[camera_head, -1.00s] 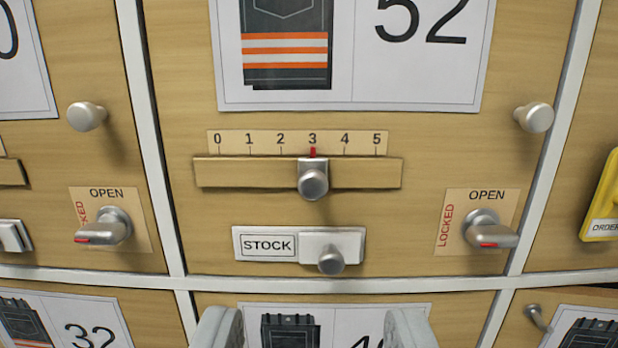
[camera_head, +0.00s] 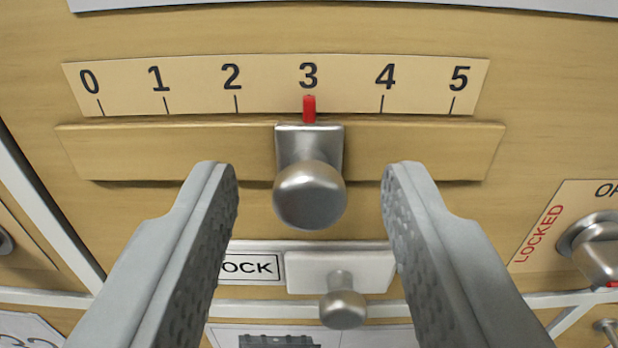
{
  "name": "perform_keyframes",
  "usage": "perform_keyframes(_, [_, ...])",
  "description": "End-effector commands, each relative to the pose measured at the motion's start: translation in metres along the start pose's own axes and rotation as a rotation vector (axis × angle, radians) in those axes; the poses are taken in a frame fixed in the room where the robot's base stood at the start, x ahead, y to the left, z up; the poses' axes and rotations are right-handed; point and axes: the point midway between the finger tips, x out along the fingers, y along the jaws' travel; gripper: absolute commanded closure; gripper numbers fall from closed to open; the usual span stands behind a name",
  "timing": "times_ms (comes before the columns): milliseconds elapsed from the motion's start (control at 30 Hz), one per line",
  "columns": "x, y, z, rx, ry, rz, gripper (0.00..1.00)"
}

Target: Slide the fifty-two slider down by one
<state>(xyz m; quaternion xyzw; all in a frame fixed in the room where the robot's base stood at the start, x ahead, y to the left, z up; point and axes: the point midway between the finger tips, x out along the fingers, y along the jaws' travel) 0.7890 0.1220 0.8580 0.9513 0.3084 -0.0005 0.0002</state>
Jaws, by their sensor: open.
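The fifty-two slider (camera_head: 310,195) is a round metal knob on a metal plate, set on a wooden rail (camera_head: 420,150). Its red pointer (camera_head: 309,109) stands at 3 on the scale (camera_head: 270,72) marked 0 to 5. My gripper (camera_head: 310,180) is open, with one finger to the left of the knob and one to the right. There is a gap on both sides, and neither finger appears to touch the knob.
White frame strips border the panel.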

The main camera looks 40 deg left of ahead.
Motion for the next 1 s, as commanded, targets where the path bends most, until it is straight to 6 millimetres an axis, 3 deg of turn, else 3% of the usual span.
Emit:
perform_keyframes(200, [0.000, 0.000, 0.000, 0.000, 0.000, 0.000, 0.60])
perform_keyframes(400, [0.000, 0.000, 0.000, 0.000, 0.000, 0.000, 0.99])
perform_keyframes(633, [0.000, -0.002, 0.000, 0.000, 0.000, -0.001, 1.00])
perform_keyframes(867, [0.000, -0.025, 0.000, 0.000, 0.001, -0.002, 1.00])
perform_keyframes(1000, [0.000, -0.026, 0.000, 0.000, 0.001, 0.000, 1.00])
